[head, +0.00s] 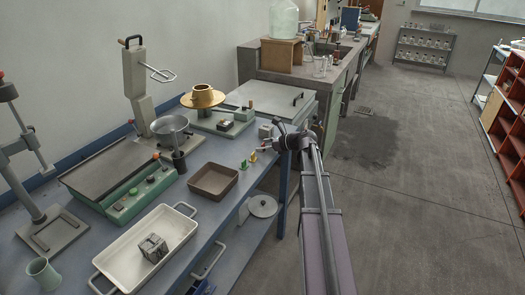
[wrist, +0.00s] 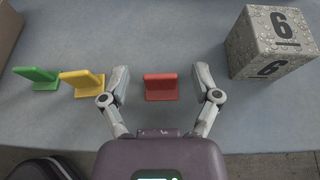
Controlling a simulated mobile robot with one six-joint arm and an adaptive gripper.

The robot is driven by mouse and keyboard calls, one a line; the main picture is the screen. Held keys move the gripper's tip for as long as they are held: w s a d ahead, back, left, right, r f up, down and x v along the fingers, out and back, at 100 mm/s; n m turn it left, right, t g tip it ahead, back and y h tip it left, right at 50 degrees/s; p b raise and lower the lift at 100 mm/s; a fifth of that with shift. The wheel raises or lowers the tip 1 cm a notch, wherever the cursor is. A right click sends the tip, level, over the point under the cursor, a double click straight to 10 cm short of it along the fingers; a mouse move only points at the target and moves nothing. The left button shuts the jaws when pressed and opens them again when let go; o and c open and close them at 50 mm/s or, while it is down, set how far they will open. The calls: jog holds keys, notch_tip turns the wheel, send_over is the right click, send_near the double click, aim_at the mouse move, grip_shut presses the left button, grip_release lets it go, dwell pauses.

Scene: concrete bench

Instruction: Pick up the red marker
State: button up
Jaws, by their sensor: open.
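The red marker (wrist: 161,88) is a small L-shaped piece standing on the blue-grey bench top. In the wrist view it lies between the two spread fingers of my gripper (wrist: 161,90), with a gap on each side. My gripper is open and holds nothing. In the head view my gripper (head: 268,146) is over the bench's right edge, and the red marker there is too small or hidden to make out clearly. A yellow marker (wrist: 82,82) stands left of the left finger, close to it. A green marker (wrist: 37,78) stands further left.
A concrete cube marked 6 (wrist: 272,42) sits right of the right finger. A brown tray (head: 214,181) lies left of the markers, and a white tray (head: 146,246) with a grey block stands nearer. The bench's front edge is close below my gripper in the wrist view.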

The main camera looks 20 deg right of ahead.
dwell(0.5)
jog(key=c, duration=0.9)
jog(key=shift+o, duration=0.2)
